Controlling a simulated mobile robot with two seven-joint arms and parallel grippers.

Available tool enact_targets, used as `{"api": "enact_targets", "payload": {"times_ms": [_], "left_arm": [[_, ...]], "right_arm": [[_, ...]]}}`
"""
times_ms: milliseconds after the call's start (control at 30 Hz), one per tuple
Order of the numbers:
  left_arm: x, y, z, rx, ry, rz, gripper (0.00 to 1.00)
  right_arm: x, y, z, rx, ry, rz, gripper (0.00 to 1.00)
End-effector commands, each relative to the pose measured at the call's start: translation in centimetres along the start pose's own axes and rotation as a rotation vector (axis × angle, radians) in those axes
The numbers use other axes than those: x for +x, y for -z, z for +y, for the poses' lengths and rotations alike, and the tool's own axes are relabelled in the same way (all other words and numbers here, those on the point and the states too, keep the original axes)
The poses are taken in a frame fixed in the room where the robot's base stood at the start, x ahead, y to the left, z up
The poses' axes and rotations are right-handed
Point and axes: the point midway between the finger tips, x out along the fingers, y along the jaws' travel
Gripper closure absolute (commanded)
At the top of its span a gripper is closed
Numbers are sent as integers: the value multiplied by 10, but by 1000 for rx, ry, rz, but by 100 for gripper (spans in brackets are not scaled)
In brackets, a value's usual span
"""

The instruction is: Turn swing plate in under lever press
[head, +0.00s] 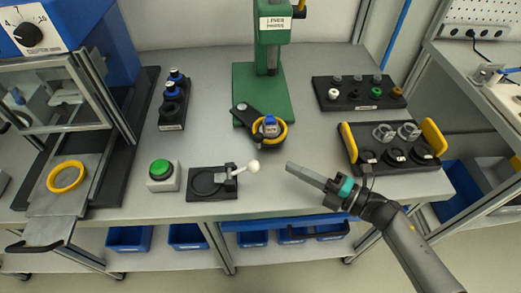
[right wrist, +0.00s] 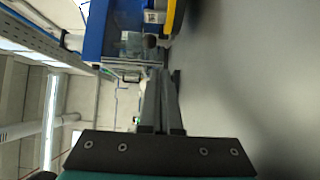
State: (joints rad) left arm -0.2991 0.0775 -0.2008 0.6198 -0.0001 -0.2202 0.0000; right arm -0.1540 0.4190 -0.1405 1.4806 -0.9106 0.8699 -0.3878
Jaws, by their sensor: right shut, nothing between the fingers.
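The green lever press (head: 272,50) stands at the back middle of the bench on its green base (head: 246,78). The black swing plate (head: 249,115) reaches from the base's front left toward the front right. Its yellow ring (head: 282,137) is out in front of the press column, not under it. A small part with a blue top (head: 270,124) stands in the ring. My right gripper (head: 291,168) is shut and empty, to the front right of the ring and apart from it. Its closed fingers show in the right wrist view (right wrist: 160,100). My left gripper is not in view.
A black fixture with a white-knobbed lever (head: 253,166) and a green button box (head: 163,174) stand front left. Racks with small parts (head: 360,106) and with yellow handles (head: 390,165) stand right. Bare bench lies between the ring and my right gripper.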

Motion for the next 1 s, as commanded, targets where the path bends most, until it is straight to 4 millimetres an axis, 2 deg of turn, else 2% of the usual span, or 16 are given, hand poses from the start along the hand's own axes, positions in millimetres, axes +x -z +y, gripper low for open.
{"api": "enact_targets", "payload": {"times_ms": [167, 500, 633, 800, 1000], "left_arm": [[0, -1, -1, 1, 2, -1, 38], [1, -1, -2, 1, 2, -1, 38], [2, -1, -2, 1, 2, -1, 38], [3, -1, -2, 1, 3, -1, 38], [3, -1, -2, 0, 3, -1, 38]], "right_arm": [[11, 0, 1, 2, -3, 0, 100], [71, 0, 1, 2, -5, -1, 100], [88, 0, 1, 2, -3, -2, 100], [99, 0, 0, 2, -1, -1, 100], [100, 0, 0, 2, -1, -1, 100]]}}
